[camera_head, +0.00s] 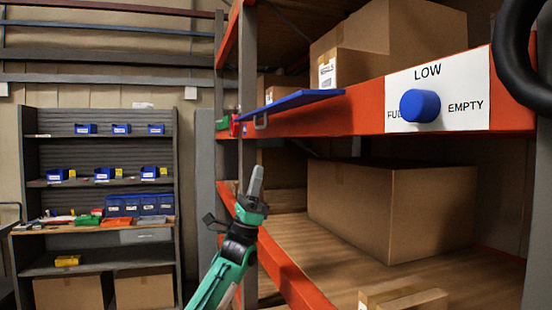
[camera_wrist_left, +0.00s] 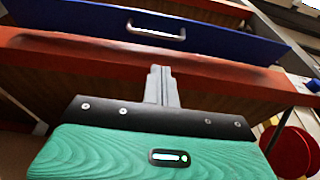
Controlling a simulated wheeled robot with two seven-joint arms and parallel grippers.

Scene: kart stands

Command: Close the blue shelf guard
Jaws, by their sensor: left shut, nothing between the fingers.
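The blue shelf guard (camera_head: 295,104) juts out almost level from the orange shelf beam (camera_head: 350,118), seen nearly edge-on in the head view. Its metal handle (camera_head: 261,121) hangs at its underside near the left end. In the left wrist view the guard (camera_wrist_left: 85,18) spans the top, with its handle (camera_wrist_left: 155,31) near the middle. My left gripper (camera_head: 256,178) is shut and empty, pointing up below the guard and apart from it. Its closed fingers (camera_wrist_left: 161,74) show in the wrist view beneath the handle. My right gripper is not in view.
A white sign with a blue knob (camera_head: 420,106) is on the beam at right. Cardboard boxes (camera_head: 395,205) stand on the shelves. A lower orange beam (camera_head: 285,265) runs beside my left arm. A grey rack (camera_head: 100,185) with blue bins stands at far left.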

